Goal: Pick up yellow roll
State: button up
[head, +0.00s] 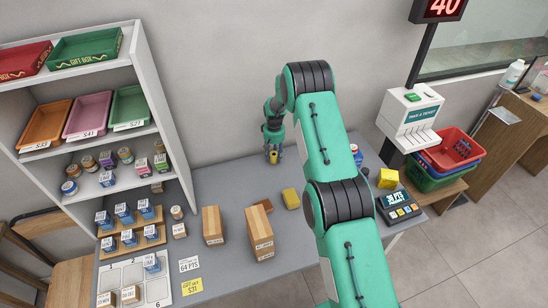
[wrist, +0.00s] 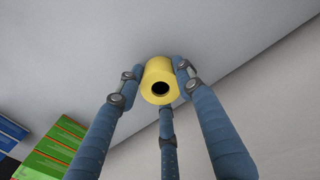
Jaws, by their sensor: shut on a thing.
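The yellow roll (head: 274,157) is near the back edge of the grey counter in the head view. My gripper (head: 273,148) is shut on it. In the wrist view the roll (wrist: 156,70) sits between the blue fingers of my gripper (wrist: 160,82), with its dark centre hole facing the camera. Two fingers touch its sides, and a third is below it in the picture. I cannot tell whether the roll is clear of the counter.
The grey counter (head: 225,265) holds a yellow block (head: 290,198), two cardboard boxes (head: 212,225) and a scale (head: 399,207) with a yellow box (head: 388,178) behind it. A white shelf (head: 165,110) with trays and jars stands at left. Green boxes (wrist: 58,145) show in the wrist view.

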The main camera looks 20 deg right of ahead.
aim_at(274, 154)
jog(key=shift+r, duration=0.1)
jog(key=shift+r, duration=0.75)
notch_tip(274, 154, up, 2)
jog(key=shift+w+r, duration=0.1)
jog(key=s, duration=0.5)
jog(key=s+a, duration=0.1)
jog(key=s, duration=0.4)
jog(key=s+a+r, duration=0.1)
jog(key=s, duration=0.5)
jog(key=shift+d+r, duration=0.1)
